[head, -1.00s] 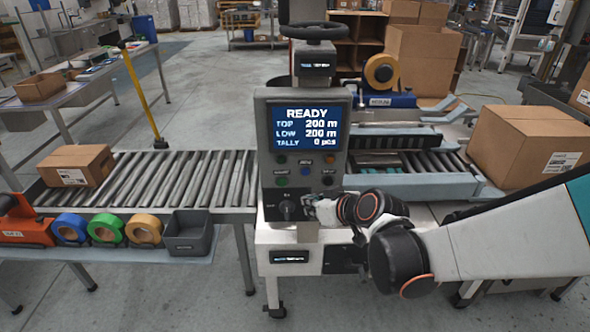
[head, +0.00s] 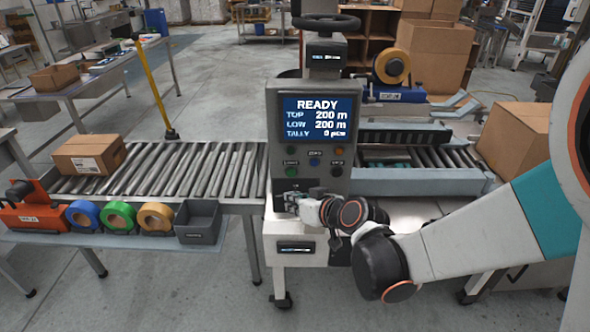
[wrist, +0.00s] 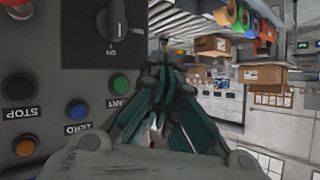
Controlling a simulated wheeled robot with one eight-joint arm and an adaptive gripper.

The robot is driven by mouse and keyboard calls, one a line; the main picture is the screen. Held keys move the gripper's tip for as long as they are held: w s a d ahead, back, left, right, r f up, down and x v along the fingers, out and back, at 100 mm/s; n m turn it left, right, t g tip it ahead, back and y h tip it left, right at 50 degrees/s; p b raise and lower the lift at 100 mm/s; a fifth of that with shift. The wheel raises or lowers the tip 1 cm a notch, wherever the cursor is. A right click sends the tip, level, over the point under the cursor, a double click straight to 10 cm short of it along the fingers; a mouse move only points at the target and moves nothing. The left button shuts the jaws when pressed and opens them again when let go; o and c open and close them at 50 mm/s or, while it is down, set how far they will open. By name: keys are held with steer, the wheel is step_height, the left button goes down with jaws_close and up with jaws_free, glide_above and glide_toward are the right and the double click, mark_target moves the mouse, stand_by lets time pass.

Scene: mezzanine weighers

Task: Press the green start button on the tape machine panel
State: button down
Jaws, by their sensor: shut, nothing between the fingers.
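The grey tape machine panel (head: 274,125) stands upright in the middle of the head view, its screen (head: 318,119) reading READY. The green start button (head: 291,171) is on its lower left; in the wrist view this button (wrist: 119,83), labelled START, shows upside down beside the fingers. My gripper (head: 289,198) is in front of the panel's lower part, below the green button, and covers much of the rotary switch there. In the wrist view my gripper (wrist: 166,62) has its dark green fingers shut and empty, to the right of the button. No contact with the button shows.
A blue button (wrist: 77,110), a black STOP button (wrist: 19,87) and the black rotary switch (wrist: 115,22) are close by. A roller conveyor (head: 170,172) with a carton (head: 88,153) is at left. Tape rolls and a grey bin (head: 198,222) line its front.

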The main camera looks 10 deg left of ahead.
steer(key=shift+w+a, duration=0.25)
steer(key=shift+w, duration=0.8)
steer(key=shift+w+a, duration=0.25)
steer(key=shift+w, duration=0.75)
steer(key=shift+w+a, duration=0.25)
steer(key=shift+w, duration=0.8)
steer(key=shift+w, duration=0.15)
steer(key=shift+w+a, duration=0.1)
steer(key=shift+w, duration=0.15)
steer(key=shift+w+a, duration=0.1)
steer(key=shift+w, duration=0.3)
steer(key=shift+s, duration=0.1)
steer(key=shift+s+d, duration=0.2)
steer(key=shift+s, duration=0.55)
steer(key=s, duration=0.2)
steer(key=s+d+b, duration=0.1)
steer(key=s, duration=0.1)
steer(key=shift+s+d, duration=0.1)
steer(key=shift+s, duration=0.3)
